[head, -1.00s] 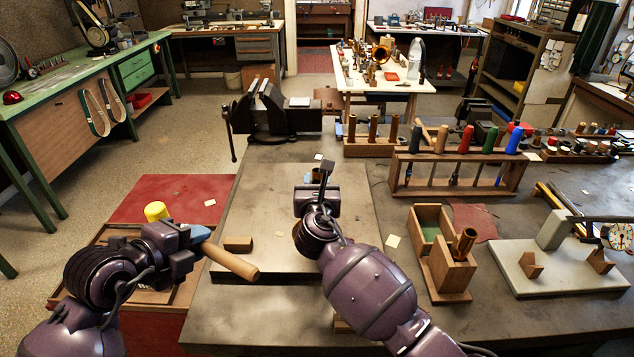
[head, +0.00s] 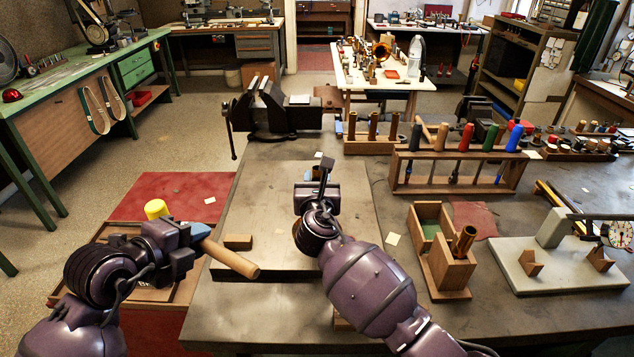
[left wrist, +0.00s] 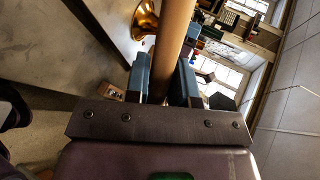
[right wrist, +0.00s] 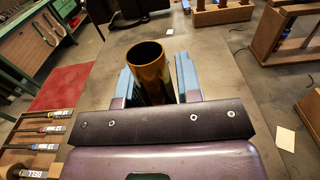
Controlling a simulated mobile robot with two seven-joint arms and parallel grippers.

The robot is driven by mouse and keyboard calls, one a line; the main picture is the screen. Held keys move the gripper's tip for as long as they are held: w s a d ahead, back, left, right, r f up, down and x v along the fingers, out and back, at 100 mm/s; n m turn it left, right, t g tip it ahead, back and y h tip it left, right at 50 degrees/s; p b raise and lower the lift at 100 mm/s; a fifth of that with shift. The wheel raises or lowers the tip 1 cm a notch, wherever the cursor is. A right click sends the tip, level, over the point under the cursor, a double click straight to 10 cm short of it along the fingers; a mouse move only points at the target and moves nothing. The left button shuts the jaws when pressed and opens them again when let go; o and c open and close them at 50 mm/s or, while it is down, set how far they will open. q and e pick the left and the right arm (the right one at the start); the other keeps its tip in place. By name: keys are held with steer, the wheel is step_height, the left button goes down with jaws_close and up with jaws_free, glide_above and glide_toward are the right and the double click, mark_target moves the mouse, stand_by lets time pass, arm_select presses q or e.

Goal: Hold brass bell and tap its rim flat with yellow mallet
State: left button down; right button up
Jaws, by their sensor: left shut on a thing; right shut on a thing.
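The yellow mallet's head (head: 157,209) shows above my left gripper (head: 198,238), and its wooden handle (head: 232,260) sticks out to the lower right. My left gripper is shut on the handle, which also runs between the fingers in the left wrist view (left wrist: 178,30). My right gripper (head: 322,175) is over the raised board. In the right wrist view it is shut on the brass bell's tube (right wrist: 145,62), whose open end faces the camera. The bell's flared end (left wrist: 146,20) shows beside the handle in the left wrist view. In the head view my gripper mostly hides the bell.
A raised board (head: 255,200) lies under my right gripper, with a small wooden block (head: 238,242) on it. A vise (head: 270,110) stands behind. A tool rack (head: 458,172), a wooden box (head: 440,265) and a gauge stand (head: 510,265) are to the right.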

arm_select(q)
steer(key=shift+r, duration=0.15)
steer(key=shift+w+d+r, duration=0.1)
steer(key=shift+w+r, duration=0.1)
steer(key=shift+r, duration=0.1)
steer(key=w+d+f+m+g+h, duration=0.2)
steer(key=f+m, duration=0.1)
steer(key=w+d+f+m+g+h, duration=0.2)
steer(key=w+d+m+g, duration=0.1)
steer(key=w+d+f+m+g+h, duration=0.2)
steer(key=w+f+m+g, duration=0.1)
steer(key=m, duration=0.1)
steer(key=shift+w+d+f, duration=0.15)
steer(key=shift+d+f, duration=0.15)
steer(key=shift+f+m+g, duration=0.15)
steer(key=shift+m+g, duration=0.25)
steer(key=shift+g, duration=0.2)
steer(key=shift+s+d+m+g, duration=0.1)
steer(key=shift+s+m+g, duration=0.3)
steer(key=shift+m+g, duration=0.25)
